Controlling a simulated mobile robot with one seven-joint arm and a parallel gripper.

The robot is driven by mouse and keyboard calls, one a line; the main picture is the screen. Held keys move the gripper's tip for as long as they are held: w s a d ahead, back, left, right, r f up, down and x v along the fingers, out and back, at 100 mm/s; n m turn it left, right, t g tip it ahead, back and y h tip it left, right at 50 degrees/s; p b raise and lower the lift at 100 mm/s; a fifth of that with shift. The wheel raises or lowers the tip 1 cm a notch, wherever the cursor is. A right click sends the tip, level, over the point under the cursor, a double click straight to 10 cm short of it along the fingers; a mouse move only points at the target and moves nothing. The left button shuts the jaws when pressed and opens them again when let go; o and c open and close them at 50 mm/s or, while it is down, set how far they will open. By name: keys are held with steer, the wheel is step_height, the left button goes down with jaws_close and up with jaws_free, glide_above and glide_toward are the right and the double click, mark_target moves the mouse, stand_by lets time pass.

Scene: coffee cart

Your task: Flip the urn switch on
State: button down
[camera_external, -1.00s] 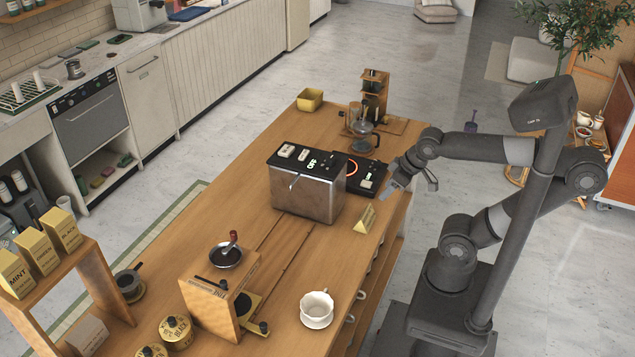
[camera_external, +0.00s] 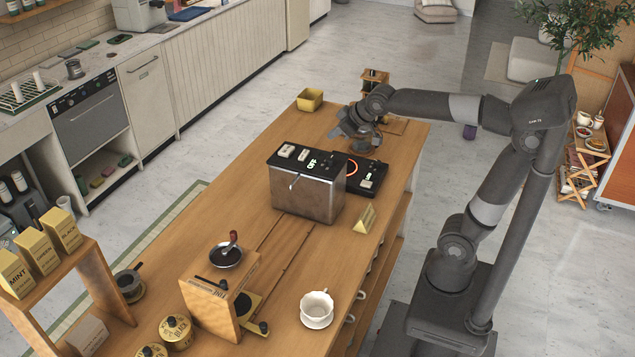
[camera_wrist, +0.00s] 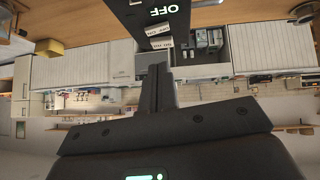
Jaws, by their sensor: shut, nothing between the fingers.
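The urn (camera_external: 308,196) is a steel box with a black top, standing mid-table in the external view. Its top carries two pale switches (camera_external: 295,152) and a small green lit marking. In the wrist view, a black panel (camera_wrist: 165,14) reads OFF, with pale labelled switch pieces (camera_wrist: 159,37) below it. My gripper (camera_external: 345,130) is above the table behind the urn, apart from it, and partly covers the glass pot. Its shut, empty fingers (camera_wrist: 158,72) point toward the panel in the wrist view.
A black hot plate (camera_external: 366,183) with a glowing red ring is right of the urn. A glass pot (camera_external: 366,140) is near my gripper. A yellow bin (camera_external: 310,99) stands at the back. A folded yellow card (camera_external: 364,219) is in front. The table left of the urn is clear.

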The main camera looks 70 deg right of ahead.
steer(key=w, duration=0.1)
steer(key=w+d+r, duration=0.1)
steer(key=w, duration=0.1)
steer(key=shift+w+r, duration=0.15)
steer(key=shift+r, duration=0.05)
steer(key=shift+f, duration=0.1)
glide_above(304, 155)
steer(key=s, duration=0.1)
steer(key=f, duration=0.7)
steer(key=shift+s+d, duration=0.15)
steer(key=shift+d, duration=0.05)
steer(key=f, duration=0.3)
steer(key=shift+d, duration=0.25)
steer(key=shift+f, duration=0.4)
steer(key=shift+d, duration=0.1)
